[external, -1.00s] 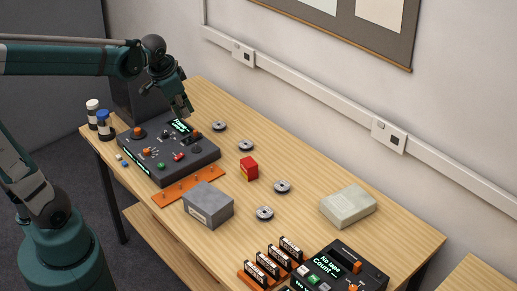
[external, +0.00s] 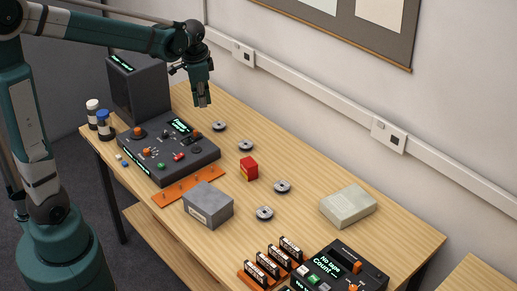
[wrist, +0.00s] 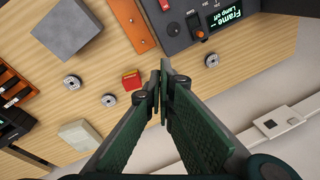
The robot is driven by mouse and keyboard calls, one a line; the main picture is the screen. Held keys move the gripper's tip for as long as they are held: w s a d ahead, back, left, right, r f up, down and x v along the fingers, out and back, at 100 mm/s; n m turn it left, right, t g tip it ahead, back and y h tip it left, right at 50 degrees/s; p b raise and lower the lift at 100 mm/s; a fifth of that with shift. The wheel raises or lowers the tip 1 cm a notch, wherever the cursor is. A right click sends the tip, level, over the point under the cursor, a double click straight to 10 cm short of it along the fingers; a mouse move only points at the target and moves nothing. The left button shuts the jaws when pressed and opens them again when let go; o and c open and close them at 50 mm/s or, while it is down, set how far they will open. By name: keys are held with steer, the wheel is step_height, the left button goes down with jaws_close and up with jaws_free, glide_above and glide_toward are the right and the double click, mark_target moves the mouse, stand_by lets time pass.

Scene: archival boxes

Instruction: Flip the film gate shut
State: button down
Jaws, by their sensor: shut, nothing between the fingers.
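The dark control console (external: 150,160) stands on the left part of the table, with a lit display (external: 180,126), knobs and buttons. In the wrist view the console (wrist: 178,38) is at the top, and its display (wrist: 228,18) reads "Frame –" and "Lamp off". A small orange-tipped part (wrist: 201,34) sits beside that display; I cannot tell whether it is the film gate or how the gate stands. My gripper (external: 203,104) is shut and empty, raised above the table beyond the console's back right side. Its fingers (wrist: 162,72) meet in the wrist view.
A dark box (external: 138,92) stands behind the console. An orange strip (external: 188,187), a grey box (external: 208,205), a red block (external: 249,169) and several reels (external: 282,187) lie to the right. A pale box (external: 348,206) and a second console (external: 340,270) are farther right.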

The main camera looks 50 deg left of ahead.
mark_target(195, 133)
steer(key=w+a+f+m+g+p, duration=0.1)
steer(key=w+a+f+g, duration=0.1)
steer(key=w+a+f, duration=0.2)
steer(key=w+a+f+m+g+p, duration=0.1)
steer(key=w+a+f, duration=0.3)
steer(key=w+f, duration=0.6)
steer(key=shift+a+f+m+g+p, duration=0.25)
steer(key=shift+a+m+g+p, duration=0.15)
steer(key=shift+m, duration=0.4)
steer(key=shift+f, duration=0.1)
steer(key=x, duration=1)
steer(key=shift+a, duration=0.15)
steer(key=shift+s+a, duration=0.75)
steer(key=shift+s, duration=0.1)
steer(key=shift+s+a, duration=0.55)
steer(key=shift+a, duration=0.05)
